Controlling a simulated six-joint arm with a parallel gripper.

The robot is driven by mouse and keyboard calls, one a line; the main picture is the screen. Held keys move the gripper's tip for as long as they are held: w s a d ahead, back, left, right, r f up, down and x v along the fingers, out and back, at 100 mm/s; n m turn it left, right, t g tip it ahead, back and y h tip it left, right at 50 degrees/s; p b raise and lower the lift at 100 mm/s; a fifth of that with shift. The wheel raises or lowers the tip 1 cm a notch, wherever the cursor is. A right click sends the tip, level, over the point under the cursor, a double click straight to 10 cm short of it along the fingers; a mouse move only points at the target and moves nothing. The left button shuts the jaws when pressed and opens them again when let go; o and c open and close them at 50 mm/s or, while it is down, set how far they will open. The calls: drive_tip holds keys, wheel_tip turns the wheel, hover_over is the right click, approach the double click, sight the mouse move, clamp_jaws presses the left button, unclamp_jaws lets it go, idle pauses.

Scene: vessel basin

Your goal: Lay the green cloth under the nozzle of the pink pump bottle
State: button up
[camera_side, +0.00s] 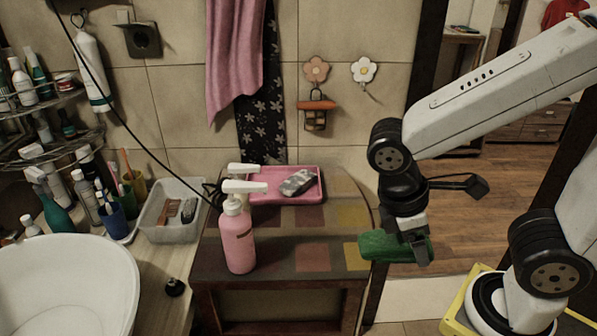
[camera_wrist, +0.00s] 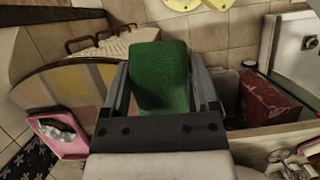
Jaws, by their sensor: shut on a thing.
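My gripper (camera_side: 418,250) is shut on the green cloth (camera_side: 385,247) and holds it up at the right edge of the small cabinet top. In the wrist view the cloth (camera_wrist: 160,78) is a thick green piece between the two fingers of my gripper (camera_wrist: 162,90). The pink pump bottle (camera_side: 238,240) stands upright on the cabinet top, left of my gripper and well apart from it. Its white nozzle (camera_side: 247,187) points right. The bottle is not clearly visible in the wrist view.
A second white pump head (camera_side: 243,169) shows behind the bottle; its body is mostly hidden. A pink tray (camera_side: 314,199) with a grey patterned item (camera_side: 298,182) lies at the back. The checkered cabinet top (camera_side: 310,262) is clear between bottle and gripper. A white basin (camera_side: 60,290) is left.

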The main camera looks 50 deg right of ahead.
drive_tip(key=shift+w, duration=0.1)
hover_over(338, 268)
drive_tip(key=s, duration=0.4)
wheel_tip(338, 268, down, 4)
drive_tip(key=w+f, duration=0.3)
drive_tip(key=f, duration=0.1)
drive_tip(key=shift+w+a, duration=0.1)
drive_tip(key=shift+a, duration=0.15)
drive_tip(key=shift+w+a+f, duration=0.1)
drive_tip(key=shift+w+f, duration=0.55)
drive_tip(key=shift+f, duration=0.05)
drive_tip(key=shift+w+f, duration=0.1)
drive_tip(key=shift+w+f, duration=0.15)
drive_tip(key=shift+f, duration=1.6)
drive_tip(key=shift+f, duration=0.1)
